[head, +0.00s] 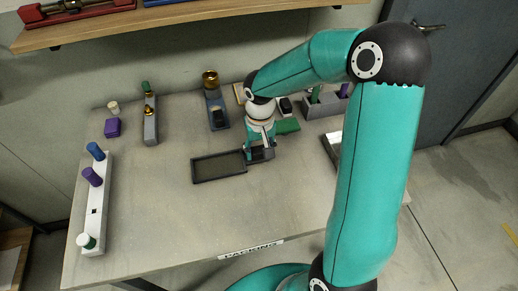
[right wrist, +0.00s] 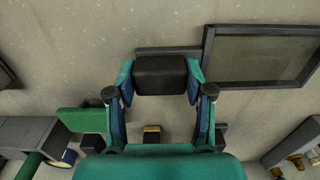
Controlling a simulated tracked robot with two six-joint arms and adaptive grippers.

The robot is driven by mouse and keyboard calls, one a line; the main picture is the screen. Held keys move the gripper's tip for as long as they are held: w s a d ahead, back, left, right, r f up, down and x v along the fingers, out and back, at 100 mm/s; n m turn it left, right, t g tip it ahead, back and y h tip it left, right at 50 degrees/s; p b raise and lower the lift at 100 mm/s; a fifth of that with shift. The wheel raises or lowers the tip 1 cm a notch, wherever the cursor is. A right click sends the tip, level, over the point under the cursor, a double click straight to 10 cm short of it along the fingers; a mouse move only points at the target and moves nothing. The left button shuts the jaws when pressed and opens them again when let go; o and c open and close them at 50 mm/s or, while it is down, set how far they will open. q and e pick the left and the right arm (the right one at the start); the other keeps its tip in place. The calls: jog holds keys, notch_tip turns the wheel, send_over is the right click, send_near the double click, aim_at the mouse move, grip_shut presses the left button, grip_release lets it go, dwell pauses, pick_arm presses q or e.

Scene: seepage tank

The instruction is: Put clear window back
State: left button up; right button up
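The clear window (head: 218,166) is a flat, dark-framed rectangle with a see-through grey-brown pane. It lies level over the middle of the table; I cannot tell whether it touches the top. In the right wrist view its frame (right wrist: 207,56) shows at the upper right. My right gripper (head: 262,153) is at its right end. In the right wrist view my right gripper (right wrist: 160,80) has its fingers against both sides of a black block (right wrist: 160,75). A grey bar behind the block reaches the frame, so the block looks like the window's handle. My left gripper is out of view.
A white rack (head: 97,205) with coloured caps stands at the left. Grey stands (head: 150,128) with brass parts, a purple block (head: 112,127) and a green block (head: 288,126) are at the back. A bright framed panel (head: 333,143) is partly behind my arm. The table's front is clear.

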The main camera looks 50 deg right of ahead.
jog(key=o, duration=0.4)
jog(key=shift+r, duration=0.1)
